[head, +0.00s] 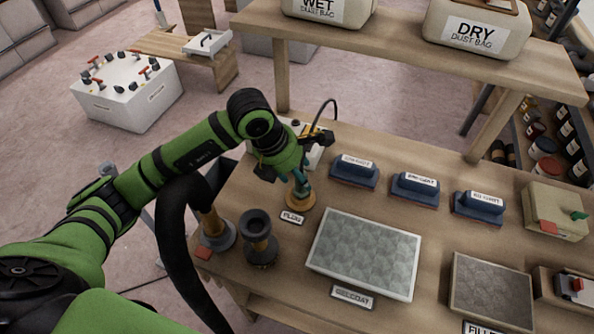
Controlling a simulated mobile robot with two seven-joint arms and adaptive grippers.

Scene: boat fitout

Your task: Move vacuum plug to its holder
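My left gripper (299,178) reaches down over the bench at the spot behind a small label reading PLUG (292,218). My own wrist hides most of its fingers, so I cannot tell how far apart they are. A teal upright piece (301,190), perhaps the vacuum plug, shows just under the wrist. It stands at or just above a round wood-coloured base (300,202), which looks like the plug holder. I cannot tell whether the teal piece is gripped or fully seated. My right gripper is not in view.
A grey GELCOAT panel (365,255) lies in front. Several blue sanding blocks (415,189) line the back. A box with a looped cable (318,110) stands behind my wrist.

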